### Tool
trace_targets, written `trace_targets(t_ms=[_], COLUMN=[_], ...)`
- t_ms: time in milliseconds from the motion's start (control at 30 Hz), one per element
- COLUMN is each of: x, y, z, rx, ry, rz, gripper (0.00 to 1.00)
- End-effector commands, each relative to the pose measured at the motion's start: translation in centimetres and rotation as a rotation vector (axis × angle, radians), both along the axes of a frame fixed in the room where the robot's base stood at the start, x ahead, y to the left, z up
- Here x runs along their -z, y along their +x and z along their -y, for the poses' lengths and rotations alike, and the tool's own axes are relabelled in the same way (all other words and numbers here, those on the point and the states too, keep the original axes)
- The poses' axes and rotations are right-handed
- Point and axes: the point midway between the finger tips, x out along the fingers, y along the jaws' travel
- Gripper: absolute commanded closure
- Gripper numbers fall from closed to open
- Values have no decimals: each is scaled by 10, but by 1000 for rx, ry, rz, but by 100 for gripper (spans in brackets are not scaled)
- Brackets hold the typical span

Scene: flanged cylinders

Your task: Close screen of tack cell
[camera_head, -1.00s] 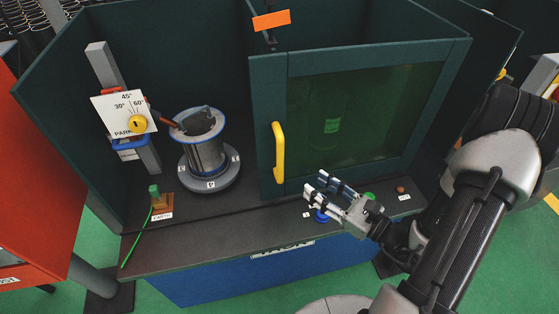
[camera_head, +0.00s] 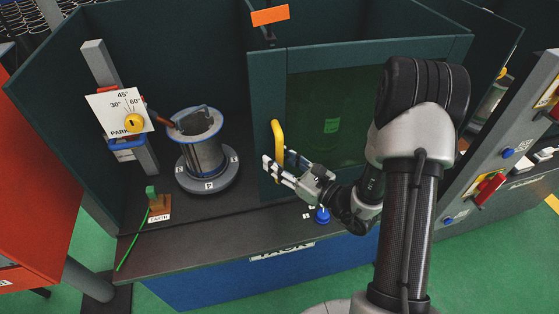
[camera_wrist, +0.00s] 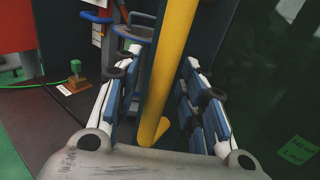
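The screen (camera_head: 335,105) of the tack cell is a dark green see-through panel in a frame, standing across the right part of the cell front. The left part of the front is open. The screen's upright yellow handle (camera_head: 278,145) is on its left edge. My gripper (camera_head: 279,161) is at the lower part of this handle. In the wrist view the yellow handle (camera_wrist: 168,70) runs between the two blue-padded fingers of my gripper (camera_wrist: 160,65). The fingers are open, with gaps visible beside the handle.
A flanged cylinder (camera_head: 204,153) stands on a round base in the open left part. Left of it are an angle dial plate (camera_head: 115,115) on a post and a green-topped earth clamp (camera_head: 153,195). A blue button (camera_head: 322,216) is on the front ledge. A red cabinet (camera_head: 25,205) stands at left.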

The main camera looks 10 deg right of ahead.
Motion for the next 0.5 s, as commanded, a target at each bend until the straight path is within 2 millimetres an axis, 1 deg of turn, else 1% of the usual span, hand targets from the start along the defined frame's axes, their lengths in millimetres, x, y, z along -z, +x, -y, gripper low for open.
trace_targets(t_ms=[100, 500], x=[0, 0], y=[0, 0], z=[0, 0], rx=[0, 0], ry=[0, 0], rz=[0, 0], gripper=[63, 89])
